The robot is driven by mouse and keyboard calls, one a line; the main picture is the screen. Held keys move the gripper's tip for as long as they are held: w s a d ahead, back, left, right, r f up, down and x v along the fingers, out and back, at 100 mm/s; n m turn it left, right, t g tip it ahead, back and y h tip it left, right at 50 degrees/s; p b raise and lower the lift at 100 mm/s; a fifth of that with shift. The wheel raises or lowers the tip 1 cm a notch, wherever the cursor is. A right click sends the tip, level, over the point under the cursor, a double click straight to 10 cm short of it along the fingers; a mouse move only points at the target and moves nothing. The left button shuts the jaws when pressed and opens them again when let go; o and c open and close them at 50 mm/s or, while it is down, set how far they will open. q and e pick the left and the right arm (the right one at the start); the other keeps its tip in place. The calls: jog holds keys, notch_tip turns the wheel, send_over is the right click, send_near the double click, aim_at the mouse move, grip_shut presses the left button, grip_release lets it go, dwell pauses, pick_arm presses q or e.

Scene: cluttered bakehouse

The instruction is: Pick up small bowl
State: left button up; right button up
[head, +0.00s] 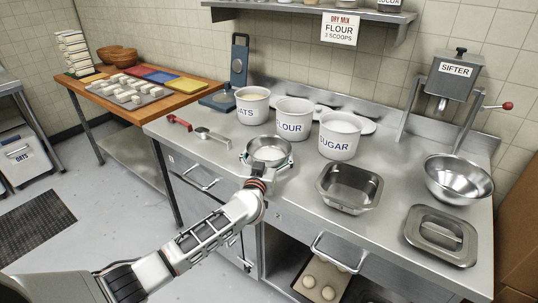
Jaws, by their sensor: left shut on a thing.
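The small bowl (268,148) is a shiny round metal bowl near the front left of the steel counter. My left gripper (266,165) reaches in from the front and is shut on the bowl at its near side. The bowl looks upright and its inside looks empty. Whether its base touches the counter or is slightly above it I cannot tell. My right gripper is out of view.
Tubs of oats (252,107), flour (294,121) and sugar (339,137) stand behind the bowl. A square metal pan (349,188) is to its right. A red-handled tool (179,122) and a scoop (212,138) lie left. A large bowl (457,181) sits under the sifter (452,78).

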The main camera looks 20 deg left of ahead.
pick_arm(q)
notch_tip(320, 180, up, 6)
jog(key=p, duration=0.2)
jog(key=shift+p, duration=0.3)
notch_tip(320, 180, up, 13)
jog(key=s+a+f, duration=0.1)
jog(key=s+f, duration=1)
jog(key=s, duration=0.4)
jog(key=s+a+h, duration=0.1)
jog(key=s+a, duration=0.1)
jog(key=s, duration=1.5)
jog(key=shift+f+m+p, duration=0.3)
jog(key=shift+f, duration=0.05)
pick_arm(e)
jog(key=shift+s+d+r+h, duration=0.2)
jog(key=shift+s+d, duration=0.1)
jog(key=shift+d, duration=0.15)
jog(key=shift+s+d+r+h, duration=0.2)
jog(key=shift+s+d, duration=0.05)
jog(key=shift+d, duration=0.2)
pick_arm(q)
jog(key=shift+a+f, duration=0.15)
